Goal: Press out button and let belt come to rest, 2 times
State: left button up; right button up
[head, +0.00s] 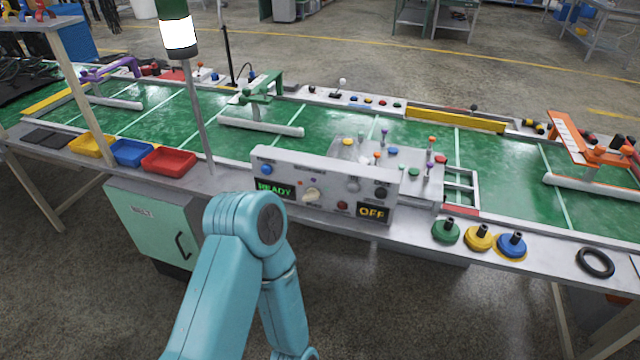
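A grey control panel (325,178) stands upright at the front edge of the green conveyor belt (345,128). It carries a blue button (266,169) at left, a green display reading READY (274,190), a cream rotary knob (312,194), a dark red button (343,206), a black button (380,193) and a display reading OFF (372,211). The button labels are too small to read, so I cannot tell which is the out button. A teal arm of mine bends in front of the panel's left end; its gripper is outside the picture. No gripper shows.
A lamp post (180,35) with a lit white section rises left of the panel. Yellow, blue and red trays (169,161) line the front ledge at left. Coloured knobbed discs (479,238) and a black ring (595,263) lie at right. A plate with coloured pegs sits behind the panel.

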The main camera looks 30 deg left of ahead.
pick_arm(q)
grip_shut()
dwell(1.8)
